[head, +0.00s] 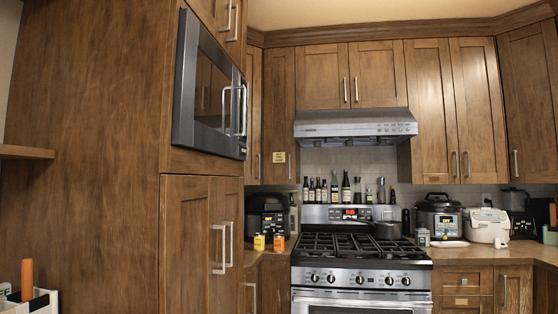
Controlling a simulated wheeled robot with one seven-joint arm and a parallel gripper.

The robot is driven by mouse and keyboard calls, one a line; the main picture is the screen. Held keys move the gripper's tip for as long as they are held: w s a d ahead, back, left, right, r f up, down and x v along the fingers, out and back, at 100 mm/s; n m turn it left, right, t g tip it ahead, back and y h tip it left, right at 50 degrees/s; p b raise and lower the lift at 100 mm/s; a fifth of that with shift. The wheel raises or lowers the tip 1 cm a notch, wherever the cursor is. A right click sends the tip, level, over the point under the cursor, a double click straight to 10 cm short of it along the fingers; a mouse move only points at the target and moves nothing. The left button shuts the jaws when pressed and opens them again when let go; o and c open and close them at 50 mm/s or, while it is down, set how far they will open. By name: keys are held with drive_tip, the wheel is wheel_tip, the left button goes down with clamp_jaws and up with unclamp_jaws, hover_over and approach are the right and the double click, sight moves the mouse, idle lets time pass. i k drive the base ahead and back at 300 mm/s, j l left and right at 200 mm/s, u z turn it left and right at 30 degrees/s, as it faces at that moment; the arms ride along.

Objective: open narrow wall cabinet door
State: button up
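A narrow brown wood wall cabinet door (281,105) is left of the range hood. It looks shut and flush, with a slim vertical handle (290,166) near its lower right edge and a small pale label (279,157) low on its face. Another narrow wall door (253,110) stands just left of it, partly hidden by the tall cabinet; its handle (259,166) is low down and it looks shut. My gripper is not in view, so its state and its distance from the doors do not show.
A tall cabinet (85,160) with a built-in microwave (208,90) fills the left. The stove (360,255) stands below the range hood (355,125). A black appliance (267,215) and two small jars (278,243) sit on the counter below the narrow doors.

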sight(279, 92)
drive_tip(key=i, duration=2.35)
drive_tip(key=i+j, duration=0.1)
drive_tip(key=i, duration=1.1)
drive_tip(key=i+j+z, duration=0.1)
drive_tip(key=i, duration=0.45)
